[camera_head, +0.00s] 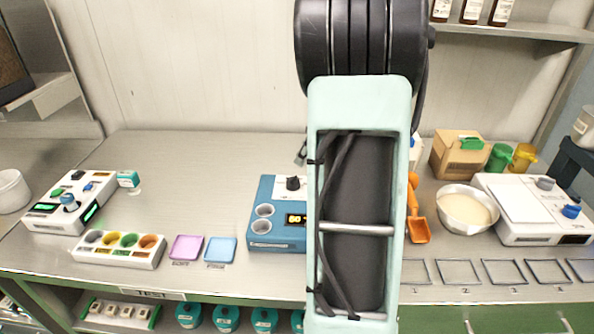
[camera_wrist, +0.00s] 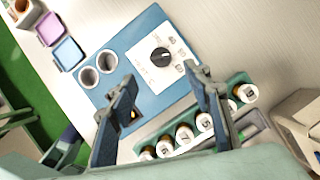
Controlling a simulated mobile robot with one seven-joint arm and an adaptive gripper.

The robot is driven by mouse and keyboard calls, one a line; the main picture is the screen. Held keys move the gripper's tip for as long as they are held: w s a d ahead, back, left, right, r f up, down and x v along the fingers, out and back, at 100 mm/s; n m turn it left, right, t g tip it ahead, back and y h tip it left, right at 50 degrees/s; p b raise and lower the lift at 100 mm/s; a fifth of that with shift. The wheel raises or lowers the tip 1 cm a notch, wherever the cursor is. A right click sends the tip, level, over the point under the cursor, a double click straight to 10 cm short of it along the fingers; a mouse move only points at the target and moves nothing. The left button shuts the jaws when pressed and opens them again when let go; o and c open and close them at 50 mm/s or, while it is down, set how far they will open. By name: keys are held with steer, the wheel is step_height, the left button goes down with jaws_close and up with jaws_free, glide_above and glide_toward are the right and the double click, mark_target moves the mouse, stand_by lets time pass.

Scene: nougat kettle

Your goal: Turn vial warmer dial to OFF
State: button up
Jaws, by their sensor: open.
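The vial warmer (camera_head: 273,246) is a blue box on the bench in the head view, with two round wells and a small lit display. My arm hides its right part. Its black dial (camera_head: 293,183) stands at the back of the top. In the wrist view the warmer (camera_wrist: 107,98) shows with the dial (camera_wrist: 160,58) on a white panel with small markings. The dial's pointer setting is too small to read surely. My gripper (camera_wrist: 161,77) is open and empty, its two fingers apart, with the dial showing between and beyond the tips. No contact with the dial is visible.
A teal rack (camera_wrist: 237,79) with several white-capped vials stands beside the warmer. Purple (camera_head: 186,248) and blue (camera_head: 220,250) trays lie left of it. A bowl (camera_head: 466,208), an orange scoop (camera_head: 417,228) and a scale (camera_head: 530,206) are to the right. The bench behind the trays is clear.

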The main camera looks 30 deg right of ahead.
mark_target(293, 178)
steer(key=x, duration=1)
steer(key=shift+f, duration=0.1)
steer(key=shift+c, duration=0.4)
steer(key=c, duration=1.1)
